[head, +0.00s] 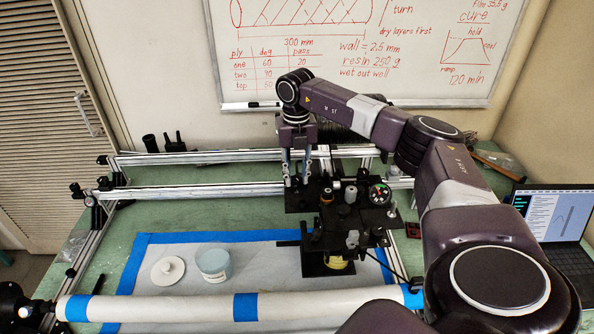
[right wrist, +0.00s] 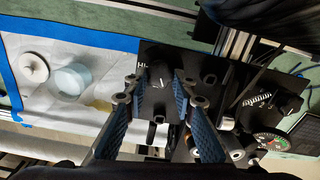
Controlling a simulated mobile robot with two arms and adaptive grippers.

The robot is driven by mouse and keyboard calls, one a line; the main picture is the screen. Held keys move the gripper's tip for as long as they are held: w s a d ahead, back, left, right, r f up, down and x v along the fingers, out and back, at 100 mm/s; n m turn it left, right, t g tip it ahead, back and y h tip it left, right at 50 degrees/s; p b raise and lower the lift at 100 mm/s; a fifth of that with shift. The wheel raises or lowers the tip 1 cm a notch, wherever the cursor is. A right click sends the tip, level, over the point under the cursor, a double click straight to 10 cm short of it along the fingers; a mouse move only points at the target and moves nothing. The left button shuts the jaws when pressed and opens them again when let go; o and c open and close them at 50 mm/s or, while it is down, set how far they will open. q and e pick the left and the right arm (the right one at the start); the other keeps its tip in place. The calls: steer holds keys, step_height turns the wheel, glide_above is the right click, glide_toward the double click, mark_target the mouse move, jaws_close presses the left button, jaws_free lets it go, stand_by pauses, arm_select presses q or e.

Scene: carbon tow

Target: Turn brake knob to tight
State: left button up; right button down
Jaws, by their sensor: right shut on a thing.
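The brake knob (right wrist: 158,76) is a dark knob with a white pointer line. It sits on the black plate (right wrist: 150,52) of the winding carriage, beside a partly hidden white label that starts with "H". My right gripper (right wrist: 157,80) comes down on it with its blue-padded fingers, one on each side, shut on the knob. In the head view the right gripper (head: 297,182) points down at the left part of the carriage (head: 335,230), and the fingers hide the knob there. I cannot read the knob's setting. My left gripper is not in view.
A dial gauge (head: 380,193) and several posts stand close to the right of my gripper. A white tube (head: 190,306) with blue bands crosses the front. A cup (head: 213,262) and a white lid (head: 168,270) sit on the sheet. A laptop (head: 562,215) stands at right.

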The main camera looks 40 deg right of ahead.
mark_target(296, 179)
steer(key=m+p, duration=0.1)
steer(key=m, duration=0.4)
steer(key=shift+w+r, duration=0.1)
stand_by(0.5)
steer(key=c, duration=1.6)
jaws_free()
step_height(296, 179, up, 12)
